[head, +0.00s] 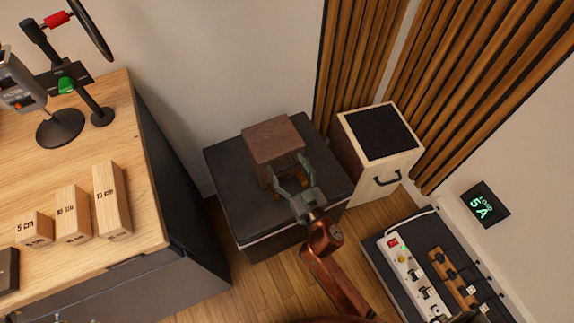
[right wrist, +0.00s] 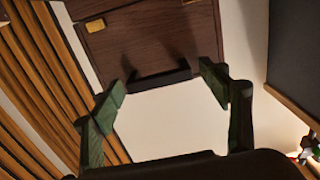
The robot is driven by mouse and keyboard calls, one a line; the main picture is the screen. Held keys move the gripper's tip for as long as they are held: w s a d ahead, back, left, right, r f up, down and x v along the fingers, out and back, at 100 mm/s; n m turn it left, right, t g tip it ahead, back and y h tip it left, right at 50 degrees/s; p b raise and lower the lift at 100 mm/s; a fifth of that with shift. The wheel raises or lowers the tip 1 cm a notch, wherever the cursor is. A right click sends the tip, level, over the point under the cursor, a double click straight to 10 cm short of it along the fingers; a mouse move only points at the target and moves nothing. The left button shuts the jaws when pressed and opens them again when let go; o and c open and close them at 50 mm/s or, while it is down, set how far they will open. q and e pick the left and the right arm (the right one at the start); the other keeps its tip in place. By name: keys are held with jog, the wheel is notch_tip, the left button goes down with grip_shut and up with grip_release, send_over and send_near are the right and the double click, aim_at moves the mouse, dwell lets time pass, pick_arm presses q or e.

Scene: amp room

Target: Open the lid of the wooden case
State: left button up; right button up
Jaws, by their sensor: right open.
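The wooden case (head: 273,142) is a dark brown box on a black-topped stand. Its lid looks closed in the head view. My right gripper (head: 287,174) is at the near side of the case, jaws spread and holding nothing. In the right wrist view, the case (right wrist: 150,42) fills the upper middle, with a brass fitting (right wrist: 95,25) on its face and a dark bar at its lower edge. The open fingers (right wrist: 164,77) stand on either side of that bar; I cannot tell whether they touch it. My left gripper is not in view.
The black-topped stand (head: 232,203) carries the case. A light wooden cabinet (head: 397,167) with a black top and handle stands to its right. A workbench (head: 110,255) with wooden blocks is at left. A power strip panel (head: 380,250) is at lower right.

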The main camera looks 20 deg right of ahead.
jog(key=shift+c, duration=0.5)
jog(key=c, duration=1.6)
